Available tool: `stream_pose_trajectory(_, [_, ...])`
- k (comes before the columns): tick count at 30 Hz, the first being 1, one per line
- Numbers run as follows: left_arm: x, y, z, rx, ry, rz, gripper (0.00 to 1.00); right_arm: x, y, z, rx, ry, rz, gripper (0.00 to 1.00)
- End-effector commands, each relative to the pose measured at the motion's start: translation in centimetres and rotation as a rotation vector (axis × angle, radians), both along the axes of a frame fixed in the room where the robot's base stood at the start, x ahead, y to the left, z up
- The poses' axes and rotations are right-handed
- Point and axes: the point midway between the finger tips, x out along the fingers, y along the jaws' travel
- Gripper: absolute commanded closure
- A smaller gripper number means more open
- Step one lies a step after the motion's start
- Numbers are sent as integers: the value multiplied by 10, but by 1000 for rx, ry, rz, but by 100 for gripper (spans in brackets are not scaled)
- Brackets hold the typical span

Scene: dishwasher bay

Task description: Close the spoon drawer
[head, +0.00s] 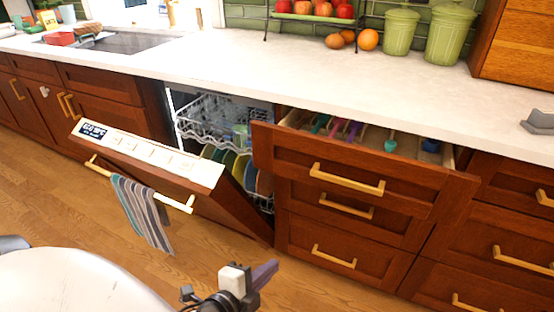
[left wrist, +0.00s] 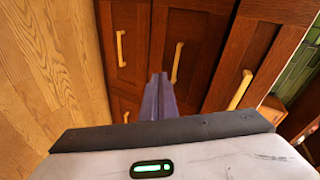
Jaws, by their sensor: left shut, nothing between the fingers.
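The spoon drawer (head: 285,155) is the top drawer right of the dishwasher and is pulled open, with a gold bar handle (head: 347,180) on its front. Several coloured utensils, one a teal spoon (head: 390,143), lie inside it. My left gripper (head: 265,274) is shut and empty, in front of and below the drawer, apart from it. In the left wrist view its fingers (left wrist: 160,98) are together and point toward the drawer fronts. That view is turned sideways, and a gold handle (left wrist: 239,90) shows at right. My right gripper is not seen.
The dishwasher door (head: 150,155) hangs partly open left of the drawer, with a striped towel (head: 143,212) on its handle. The dishwasher rack (head: 215,120) shows inside. Lower drawers (head: 330,250) are shut. The wooden floor (head: 60,195) is open at left.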

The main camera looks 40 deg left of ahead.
Motion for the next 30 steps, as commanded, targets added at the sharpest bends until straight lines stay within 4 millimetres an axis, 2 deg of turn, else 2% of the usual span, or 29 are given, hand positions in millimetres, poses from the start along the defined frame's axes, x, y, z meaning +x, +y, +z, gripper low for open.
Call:
stream_pose_trajectory(1, [10,22,23,230,-45,-47,100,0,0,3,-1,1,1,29])
stream_pose_trajectory(3, [21,47,51,564,-83,-112,100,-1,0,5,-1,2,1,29])
stream_pose_trajectory(6, [28,75,86,1007,-93,-182,100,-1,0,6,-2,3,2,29])
stream_pose_trajectory(9, [31,95,111,1373,-68,-232,100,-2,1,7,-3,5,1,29])
stream_pose_trajectory(12, [32,106,127,1634,-31,-267,100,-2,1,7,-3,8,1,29])
stream_pose_trajectory(15, [32,113,136,1790,-3,-290,100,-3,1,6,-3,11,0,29])
stream_pose_trajectory(20, [41,117,140,1866,11,-302,100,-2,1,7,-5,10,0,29])
stream_pose_trajectory(23, [55,120,141,1868,10,-301,100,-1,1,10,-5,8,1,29])
stream_pose_trajectory(30, [105,132,141,1864,10,-300,100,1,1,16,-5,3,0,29])
